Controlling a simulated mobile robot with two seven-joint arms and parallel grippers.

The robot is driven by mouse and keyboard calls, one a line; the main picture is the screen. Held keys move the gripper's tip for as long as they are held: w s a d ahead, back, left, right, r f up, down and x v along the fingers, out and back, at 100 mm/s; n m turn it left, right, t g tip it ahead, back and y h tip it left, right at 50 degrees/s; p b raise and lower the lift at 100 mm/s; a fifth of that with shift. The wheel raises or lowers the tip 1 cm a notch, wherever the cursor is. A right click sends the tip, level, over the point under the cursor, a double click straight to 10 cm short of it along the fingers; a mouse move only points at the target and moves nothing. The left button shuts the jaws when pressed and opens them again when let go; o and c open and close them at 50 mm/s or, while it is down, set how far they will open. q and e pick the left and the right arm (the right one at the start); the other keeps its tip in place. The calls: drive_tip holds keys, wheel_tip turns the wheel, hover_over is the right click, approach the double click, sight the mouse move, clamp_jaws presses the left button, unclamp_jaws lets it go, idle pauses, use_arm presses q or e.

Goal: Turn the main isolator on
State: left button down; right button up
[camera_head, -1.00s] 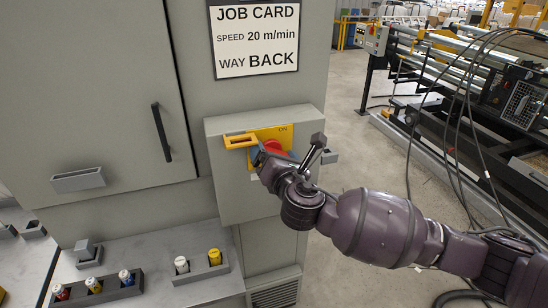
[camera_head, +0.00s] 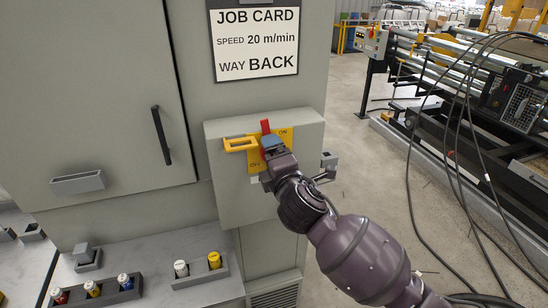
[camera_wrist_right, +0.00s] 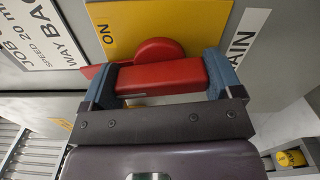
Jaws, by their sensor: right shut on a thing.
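The main isolator is a red rotary handle (camera_head: 266,127) on a yellow plate (camera_head: 284,148) on the front of a grey box. The plate reads ON at its upper right and OFF at its lower left. In the head view the visible end of the handle points up. My right gripper (camera_head: 272,143) is at the handle and hides much of it. In the right wrist view the red handle (camera_wrist_right: 160,76) lies between the two blue fingertips, with the red round hub behind it and the word ON close by. My left gripper is not in view.
A yellow frame-like part (camera_head: 240,144) sticks out left of the handle. A job card (camera_head: 255,40) hangs above. Coloured cylinders in holders (camera_head: 198,265) stand on the ledge below. Cables hang at the right.

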drive_tip(key=shift+m, duration=0.8)
drive_tip(key=o, duration=0.7)
drive_tip(key=shift+o, duration=0.2)
drive_tip(key=v, duration=1.1)
drive_tip(key=shift+b, duration=0.45)
drive_tip(key=shift+m, duration=0.3)
